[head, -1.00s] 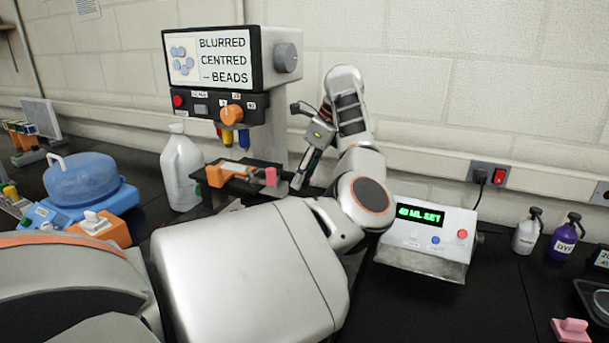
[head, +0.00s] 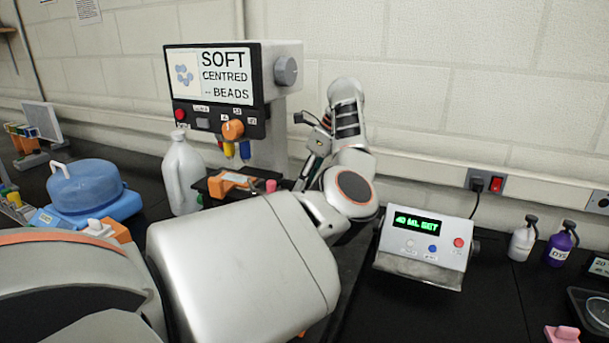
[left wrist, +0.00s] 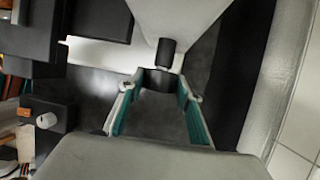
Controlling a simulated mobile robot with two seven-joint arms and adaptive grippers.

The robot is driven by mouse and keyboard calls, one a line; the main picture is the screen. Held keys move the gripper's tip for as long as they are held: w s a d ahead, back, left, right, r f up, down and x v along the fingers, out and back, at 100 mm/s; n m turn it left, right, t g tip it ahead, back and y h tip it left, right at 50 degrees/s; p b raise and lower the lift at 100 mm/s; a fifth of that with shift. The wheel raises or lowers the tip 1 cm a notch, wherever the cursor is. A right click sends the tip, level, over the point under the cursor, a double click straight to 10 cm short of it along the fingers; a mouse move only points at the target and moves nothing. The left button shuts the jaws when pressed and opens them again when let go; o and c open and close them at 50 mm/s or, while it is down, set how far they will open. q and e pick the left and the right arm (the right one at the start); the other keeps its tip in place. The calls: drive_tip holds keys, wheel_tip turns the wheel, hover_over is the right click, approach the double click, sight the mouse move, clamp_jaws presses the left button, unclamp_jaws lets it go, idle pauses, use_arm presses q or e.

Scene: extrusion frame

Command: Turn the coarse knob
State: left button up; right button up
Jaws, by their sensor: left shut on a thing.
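The microscope (head: 212,85) stands against the back wall, and its screen reads "SOFT CENTRED -- BEADS". My left arm reaches across the foreground to the right side of its stand. My left gripper (head: 308,165) is partly hidden there behind my arm. In the left wrist view, my left gripper (left wrist: 160,88) has its teal-padded fingers closed around a dark round coarse knob (left wrist: 158,79), gripping it on both sides. A short black shaft joins the knob to the pale stand (left wrist: 175,18). The knob itself is hidden in the head view. My right gripper is not in view.
A white jug (head: 184,175) stands left of the microscope, and a blue round vessel (head: 85,188) is further left. A control box (head: 425,245) reading "40 ML SET" is at right, with two small bottles (head: 522,240) beyond it.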

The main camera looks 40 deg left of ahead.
use_arm(q)
drive_tip(key=shift+a, duration=0.1)
drive_tip(key=shift+w+g, duration=0.1)
drive_tip(key=shift+g, duration=0.3)
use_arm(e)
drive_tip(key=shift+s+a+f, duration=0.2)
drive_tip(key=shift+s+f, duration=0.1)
use_arm(q)
drive_tip(key=o, duration=1.1)
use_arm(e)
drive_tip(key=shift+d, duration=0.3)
